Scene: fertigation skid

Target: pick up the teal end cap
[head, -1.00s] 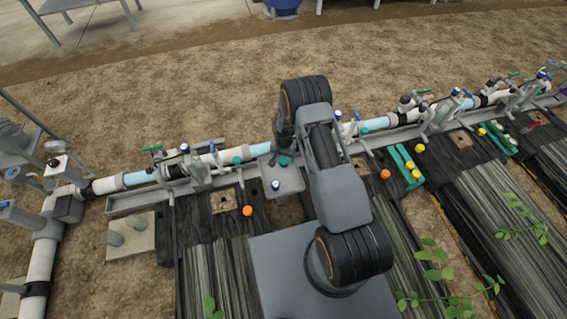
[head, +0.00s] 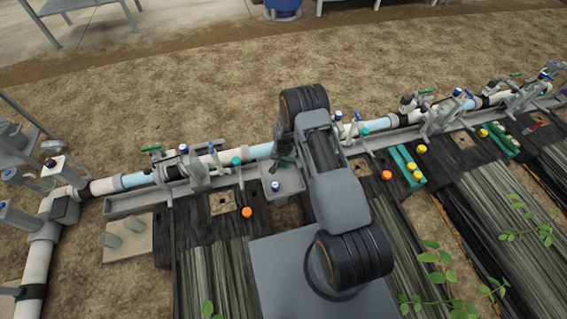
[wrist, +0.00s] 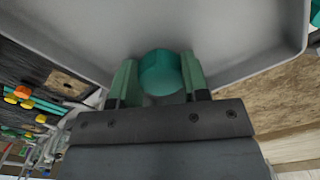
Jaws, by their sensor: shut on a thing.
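The teal end cap (wrist: 160,73) is between the two green-padded fingers of my gripper (wrist: 158,82) in the wrist view, with the fingers closed on its sides. The grey tray (wrist: 235,40) lies behind it; I cannot tell whether the cap still touches the tray. In the head view my gripper (head: 281,155) is over the back part of the grey tray (head: 294,181), and the held cap is mostly hidden there by the gripper.
A blue-topped cap (head: 275,186) stands on the tray's front left. Orange caps (head: 247,212) (head: 386,175) lie on dark boards. Valves and pipe run along the rail; plants (head: 435,270) stand front right.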

